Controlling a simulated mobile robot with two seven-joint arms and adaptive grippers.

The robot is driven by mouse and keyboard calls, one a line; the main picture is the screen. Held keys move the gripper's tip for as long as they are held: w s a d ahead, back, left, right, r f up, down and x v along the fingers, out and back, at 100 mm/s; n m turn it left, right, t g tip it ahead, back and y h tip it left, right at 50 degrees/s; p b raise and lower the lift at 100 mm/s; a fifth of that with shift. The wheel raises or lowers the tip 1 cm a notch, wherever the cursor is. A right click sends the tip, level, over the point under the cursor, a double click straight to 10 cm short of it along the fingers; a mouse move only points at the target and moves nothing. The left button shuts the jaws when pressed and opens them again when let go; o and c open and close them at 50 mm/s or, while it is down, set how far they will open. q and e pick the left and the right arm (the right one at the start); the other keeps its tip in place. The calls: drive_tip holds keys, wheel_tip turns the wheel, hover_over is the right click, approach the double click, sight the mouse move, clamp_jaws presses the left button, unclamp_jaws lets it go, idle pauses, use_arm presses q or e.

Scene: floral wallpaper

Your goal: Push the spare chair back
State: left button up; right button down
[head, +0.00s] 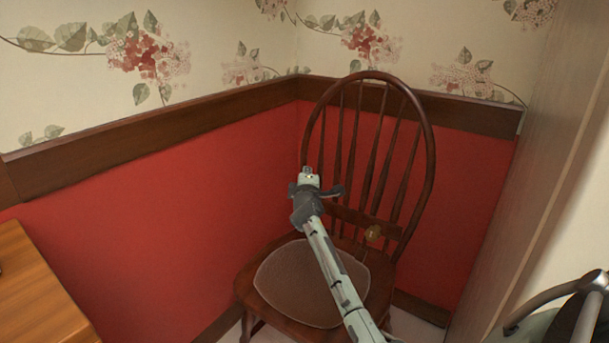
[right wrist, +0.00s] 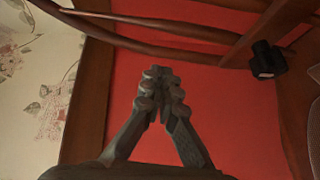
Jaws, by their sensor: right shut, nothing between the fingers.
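The spare chair (head: 431,180) is dark brown wood with a rounded spindle back and a woven-looking seat pad (head: 290,285). It stands in the corner, its back towards the rear wall. My right arm reaches in from the lower right, across the seat. My right gripper (head: 307,172) is shut and empty, in front of the left part of the chair back. In the right wrist view its fingertips (right wrist: 158,80) meet, with chair back bars (right wrist: 165,28) beyond them at the top. I cannot tell whether it touches the chair. My left gripper is not in view.
Red lower walls (head: 170,210) with brown rails (head: 150,128) close the corner behind and left of the chair. A wooden tabletop (head: 35,290) is at the lower left. A pale panel (head: 535,180) stands close on the right. Little room shows behind the chair.

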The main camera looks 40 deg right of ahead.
drive_tip(key=v, duration=0.3)
drive_tip(key=n+g+h, duration=0.6)
drive_tip(key=n+g, duration=0.4)
drive_tip(key=g, duration=0.1)
approach(403, 185)
drive_tip(key=x, duration=0.6)
drive_tip(key=shift+w+d, duration=0.1)
drive_tip(key=shift+d, duration=0.3)
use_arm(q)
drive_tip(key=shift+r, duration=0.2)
